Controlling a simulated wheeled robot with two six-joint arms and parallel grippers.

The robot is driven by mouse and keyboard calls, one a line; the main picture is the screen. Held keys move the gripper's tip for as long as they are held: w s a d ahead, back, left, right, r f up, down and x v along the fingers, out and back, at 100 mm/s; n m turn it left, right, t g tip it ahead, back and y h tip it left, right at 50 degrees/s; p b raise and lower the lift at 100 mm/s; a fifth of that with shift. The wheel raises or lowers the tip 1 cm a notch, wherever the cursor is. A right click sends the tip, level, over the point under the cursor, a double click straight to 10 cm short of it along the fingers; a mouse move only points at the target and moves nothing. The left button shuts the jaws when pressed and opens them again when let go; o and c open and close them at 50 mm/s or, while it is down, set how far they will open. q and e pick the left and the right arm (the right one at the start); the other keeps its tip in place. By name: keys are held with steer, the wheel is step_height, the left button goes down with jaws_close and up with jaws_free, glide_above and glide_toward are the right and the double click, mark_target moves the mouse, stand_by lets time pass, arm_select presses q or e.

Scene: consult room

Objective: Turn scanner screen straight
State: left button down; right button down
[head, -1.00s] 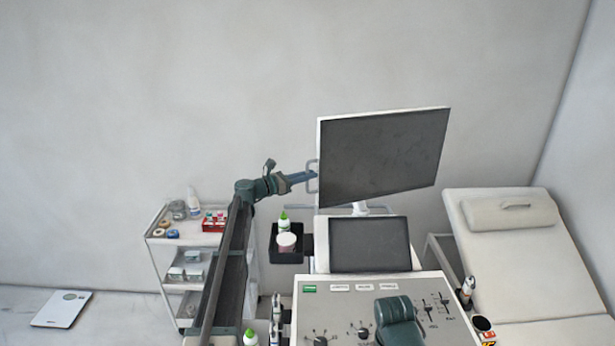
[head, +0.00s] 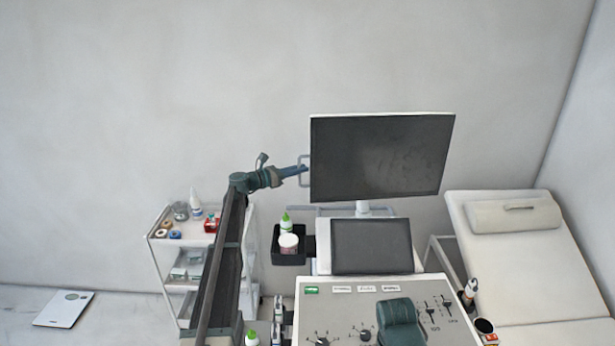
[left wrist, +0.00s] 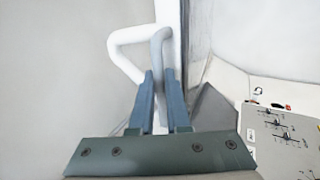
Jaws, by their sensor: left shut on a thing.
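The scanner screen (head: 382,156) is a dark panel with a light edge, on a short post (head: 362,208) above the console. It faces me nearly square on, with its top and bottom edges almost level. A grey handle loop (head: 303,171) sticks out from its left side. My left gripper (head: 303,169) reaches in from the left and is shut on this handle. In the left wrist view the two blue fingers (left wrist: 161,95) close around one bar of the handle (left wrist: 130,40), beside the screen's white edge. My right gripper cannot be made out; a green-grey piece of mine may show at the bottom.
Below the screen are a smaller display (head: 371,246) and the console panel (head: 350,297) with knobs and sliders. A black holder (head: 290,258) with a bottle and jar sits on the left. A trolley (head: 163,262) stands behind my left arm; an examination couch (head: 545,262) stands right.

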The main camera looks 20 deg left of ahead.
arm_select(q)
steer(key=shift+w+a, duration=1.1)
steer(key=shift+w, duration=0.15)
steer(key=c, duration=1.2)
jaws_free()
steer(key=shift+o, duration=0.2)
steer(key=shift+s, duration=0.15)
steer(key=v, duration=1.3)
steer(key=shift+s+a, duration=0.2)
steer(key=shift+a, duration=0.1)
